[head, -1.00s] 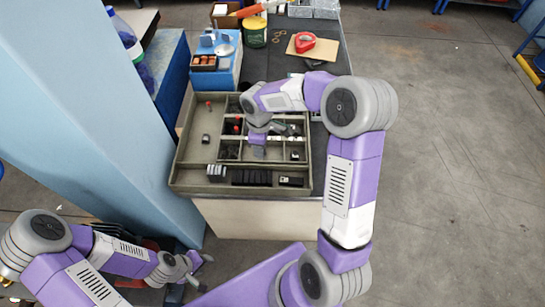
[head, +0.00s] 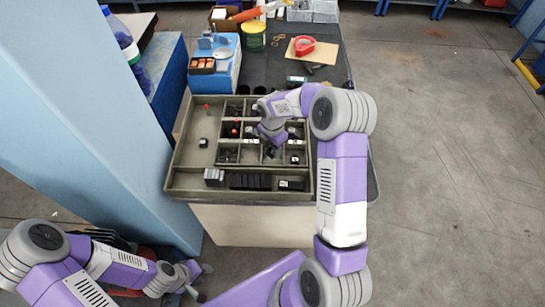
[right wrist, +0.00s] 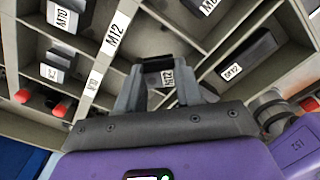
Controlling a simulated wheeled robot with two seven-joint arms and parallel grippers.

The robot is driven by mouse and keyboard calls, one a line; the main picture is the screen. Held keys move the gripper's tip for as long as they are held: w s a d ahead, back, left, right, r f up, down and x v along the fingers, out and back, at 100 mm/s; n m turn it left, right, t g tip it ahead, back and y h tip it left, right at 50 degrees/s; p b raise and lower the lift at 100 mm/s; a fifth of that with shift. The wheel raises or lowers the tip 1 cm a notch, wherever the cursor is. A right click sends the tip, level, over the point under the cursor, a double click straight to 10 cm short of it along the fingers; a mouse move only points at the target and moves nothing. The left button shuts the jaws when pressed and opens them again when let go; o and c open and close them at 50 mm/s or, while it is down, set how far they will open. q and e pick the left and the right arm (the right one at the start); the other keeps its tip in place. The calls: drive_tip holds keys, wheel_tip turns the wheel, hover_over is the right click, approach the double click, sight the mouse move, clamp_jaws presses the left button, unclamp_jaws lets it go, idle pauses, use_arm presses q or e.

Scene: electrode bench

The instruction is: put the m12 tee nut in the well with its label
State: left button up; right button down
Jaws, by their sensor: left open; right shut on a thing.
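My right gripper (right wrist: 160,88) is shut on a small dark M12 tee nut (right wrist: 156,64), whose white label shows between the fingers. In the head view my right gripper (head: 271,150) is over the small compartments of the divided tray (head: 182,152); the nut is too small to make out there. In the right wrist view an M12 label (right wrist: 116,33) sits on a divider, beside the compartment under the gripper. Another dark part (right wrist: 240,55) with an M12-like label lies in a compartment to the right. My left gripper (head: 196,282) is open and empty, low at the lower left, away from the tray.
Other wells hold dark parts, one by an M10 label (right wrist: 62,15). Red-tipped parts (right wrist: 60,108) lie at the left of the wrist view. Behind the tray stand a blue box (head: 226,66), a green tin (head: 253,38) and a red tape roll (head: 304,45). A blue pillar (head: 90,110) rises at left.

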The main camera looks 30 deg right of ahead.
sight(272, 161)
drive_tip(key=shift+f+b, duration=0.35)
drive_tip(key=shift+f, duration=1.8)
drive_tip(key=shift+f, duration=0.2)
drive_tip(key=c, duration=1)
unclamp_jaws()
drive_tip(key=shift+r, duration=0.15)
wheel_tip(272, 161, up, 12)
drive_tip(key=shift+r+p, duration=0.1)
drive_tip(key=shift+p, duration=1)
